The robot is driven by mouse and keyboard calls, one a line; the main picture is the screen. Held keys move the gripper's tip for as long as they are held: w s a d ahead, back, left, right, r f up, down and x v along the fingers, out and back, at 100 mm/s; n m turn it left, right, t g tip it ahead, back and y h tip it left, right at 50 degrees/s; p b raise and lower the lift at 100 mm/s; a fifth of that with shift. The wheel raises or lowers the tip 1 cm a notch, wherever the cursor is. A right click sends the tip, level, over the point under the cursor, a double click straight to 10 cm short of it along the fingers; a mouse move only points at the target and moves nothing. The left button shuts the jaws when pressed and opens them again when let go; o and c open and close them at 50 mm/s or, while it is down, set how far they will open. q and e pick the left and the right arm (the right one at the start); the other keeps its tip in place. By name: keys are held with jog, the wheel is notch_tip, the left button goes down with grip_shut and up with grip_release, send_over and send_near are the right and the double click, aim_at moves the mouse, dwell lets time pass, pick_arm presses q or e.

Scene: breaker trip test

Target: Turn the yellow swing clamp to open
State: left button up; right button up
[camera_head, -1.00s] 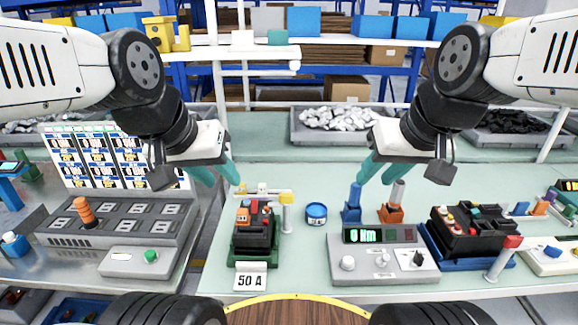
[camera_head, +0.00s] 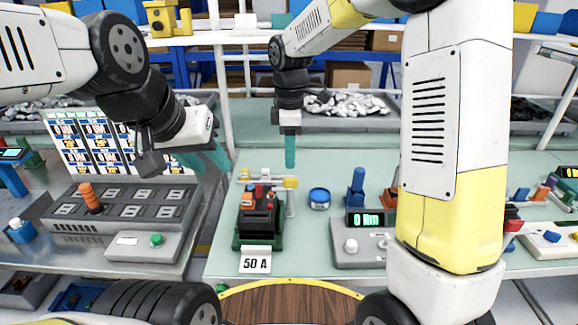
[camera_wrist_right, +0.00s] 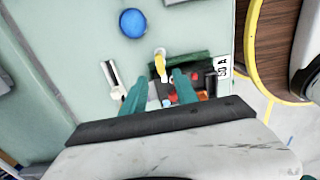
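The yellow swing clamp (camera_head: 290,183) sits on a pale post at the right side of the green breaker fixture (camera_head: 236,242), which holds a dark breaker (camera_head: 258,222) with red and orange parts. My right gripper (camera_head: 290,165) points down above the clamp. In the right wrist view, its teal fingers (camera_wrist_right: 157,86) are apart, with the yellow clamp (camera_wrist_right: 160,66) showing in line with the gap, just beyond the tips. I cannot tell whether they touch it. My left gripper (camera_head: 213,162) hangs left of the fixture, fingers apart and empty.
A "50 A" card (camera_head: 255,262) stands before the fixture. A grey switch panel (camera_head: 120,210) stands left.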

aim_at(291, 179)
notch_tip(291, 179, down, 7)
jog(key=shift+f, duration=0.1)
jog(key=shift+d, duration=0.1)
jog(key=shift+c, duration=0.3)
grip_shut()
